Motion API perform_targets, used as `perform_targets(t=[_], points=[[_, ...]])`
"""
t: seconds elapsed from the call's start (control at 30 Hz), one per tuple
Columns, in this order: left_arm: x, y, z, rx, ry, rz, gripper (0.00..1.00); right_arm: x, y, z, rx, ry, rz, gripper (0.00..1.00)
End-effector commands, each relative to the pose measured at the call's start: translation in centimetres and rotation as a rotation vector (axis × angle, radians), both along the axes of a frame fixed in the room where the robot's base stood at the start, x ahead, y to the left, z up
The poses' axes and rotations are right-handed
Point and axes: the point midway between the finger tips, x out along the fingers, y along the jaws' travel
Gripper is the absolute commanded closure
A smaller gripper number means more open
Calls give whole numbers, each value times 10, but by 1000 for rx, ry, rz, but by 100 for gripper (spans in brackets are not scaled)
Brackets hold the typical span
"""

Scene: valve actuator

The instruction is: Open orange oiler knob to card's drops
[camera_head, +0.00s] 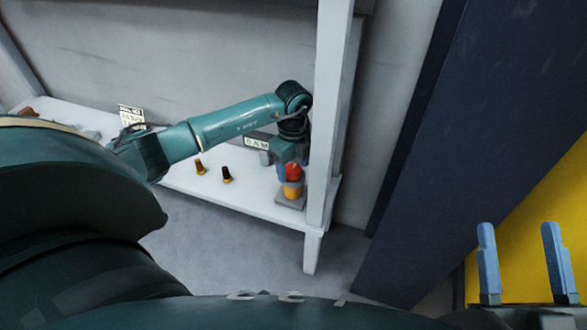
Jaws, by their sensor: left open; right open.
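A device with a red top (293,171) and a yellow-orange body (292,189) stands on a grey base at the right end of the white bench. My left gripper (291,167) is open, pointing down over it, with its blue fingers beside the red top; I cannot tell if they touch it. Two small orange-and-dark pieces, one left (199,167) and one right (227,175), stand on the bench to the left. I cannot tell which piece is the oiler knob. A white printed card (131,116) stands farther left, too small to read. My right gripper (521,262) is open and empty at lower right.
The white bench (245,203) has an upright post (329,110) close right of my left gripper. A small label plate (257,143) stands behind, partly hidden by my arm. A dark blue panel (425,150) and a yellow surface (545,210) lie to the right.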

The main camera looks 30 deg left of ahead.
Motion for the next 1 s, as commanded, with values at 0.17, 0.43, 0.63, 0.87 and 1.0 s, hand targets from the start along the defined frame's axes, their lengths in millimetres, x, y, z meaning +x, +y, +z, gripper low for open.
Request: perform_targets(t=[0.17,0.43,0.63,0.87,1.0], points=[[0,0,-2,0,0,0,39,0,0,2,-2,-13,0,46],[0,0,-2,0,0,0,51,0,0,2,-2,-13,-1,46],[0,0,-2,0,0,0,67,0,0,2,-2,-13,-1,46],[0,0,-2,0,0,0,84,0,0,2,-2,-12,-2,46],[0,0,-1,0,1,-7,84,0,0,3,-2,-11,0,46]])
